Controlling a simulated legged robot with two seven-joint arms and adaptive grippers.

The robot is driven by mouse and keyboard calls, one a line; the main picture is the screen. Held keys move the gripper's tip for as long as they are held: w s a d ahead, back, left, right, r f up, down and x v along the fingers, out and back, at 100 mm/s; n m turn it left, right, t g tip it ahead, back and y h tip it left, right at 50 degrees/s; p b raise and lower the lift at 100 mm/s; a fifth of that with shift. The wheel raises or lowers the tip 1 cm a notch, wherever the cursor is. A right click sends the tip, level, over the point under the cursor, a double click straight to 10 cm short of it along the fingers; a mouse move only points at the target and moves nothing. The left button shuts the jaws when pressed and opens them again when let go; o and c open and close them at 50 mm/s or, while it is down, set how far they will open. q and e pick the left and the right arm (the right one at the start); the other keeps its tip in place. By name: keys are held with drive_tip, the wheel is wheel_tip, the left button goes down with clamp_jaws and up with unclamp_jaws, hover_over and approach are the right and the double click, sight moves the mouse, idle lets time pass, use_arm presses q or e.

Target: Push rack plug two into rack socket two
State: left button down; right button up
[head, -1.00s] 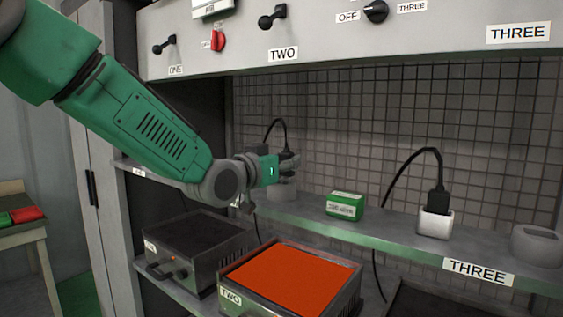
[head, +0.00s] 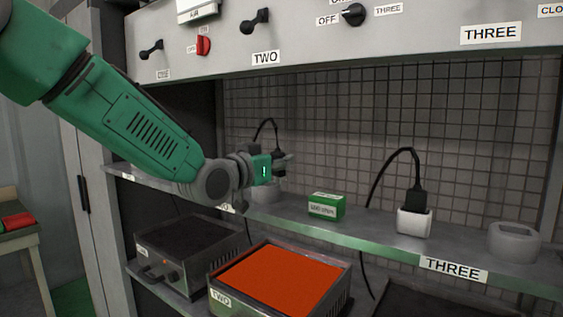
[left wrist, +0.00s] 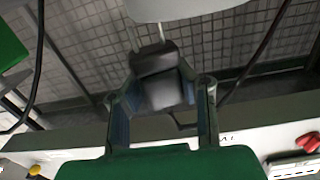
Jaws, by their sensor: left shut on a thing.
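My left gripper (head: 282,163) is shut on a black plug (left wrist: 160,78), whose cable rises behind it in the head view. It holds the plug just above a round grey socket (head: 265,193) on the shelf; the arm partly hides the label below. In the left wrist view, the plug sits between the two fingers and bare metal prongs show between it and the pale socket edge (left wrist: 180,8). The plug is not seated. Whether the prong tips touch the socket is unclear. My right gripper is not in view.
A green box (head: 326,206) stands on the shelf right of the gripper. Further right are a white socket with a black plug in it (head: 415,220) and an empty grey socket (head: 514,242). A hot plate marked TWO (head: 280,282) glows orange below the shelf.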

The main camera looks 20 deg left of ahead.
use_arm(q)
drive_tip(key=shift+w+a+f+n+y, duration=0.1)
drive_tip(key=shift+a+n+y, duration=0.45)
drive_tip(key=shift+a, duration=0.8)
drive_tip(key=shift+t+y+b, duration=0.3)
drive_tip(key=shift+y+b, duration=0.05)
drive_tip(key=shift+d+n+y, duration=0.15)
drive_tip(key=shift+n+y, duration=0.2)
drive_tip(key=shift+y, duration=0.05)
drive_tip(key=shift+w+a+n+y, duration=0.15)
drive_tip(key=shift+a+n+y, duration=0.45)
drive_tip(key=shift+a+y, duration=0.25)
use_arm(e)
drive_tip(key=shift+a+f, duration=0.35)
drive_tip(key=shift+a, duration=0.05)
use_arm(q)
drive_tip(key=shift+d, duration=0.15)
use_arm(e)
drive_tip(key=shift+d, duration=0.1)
use_arm(q)
drive_tip(key=shift+d, duration=0.45)
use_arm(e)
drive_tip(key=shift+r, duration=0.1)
use_arm(q)
drive_tip(key=shift+a+f+b, duration=0.2)
drive_tip(key=shift+f+b, duration=0.55)
drive_tip(key=shift+f, duration=0.15)
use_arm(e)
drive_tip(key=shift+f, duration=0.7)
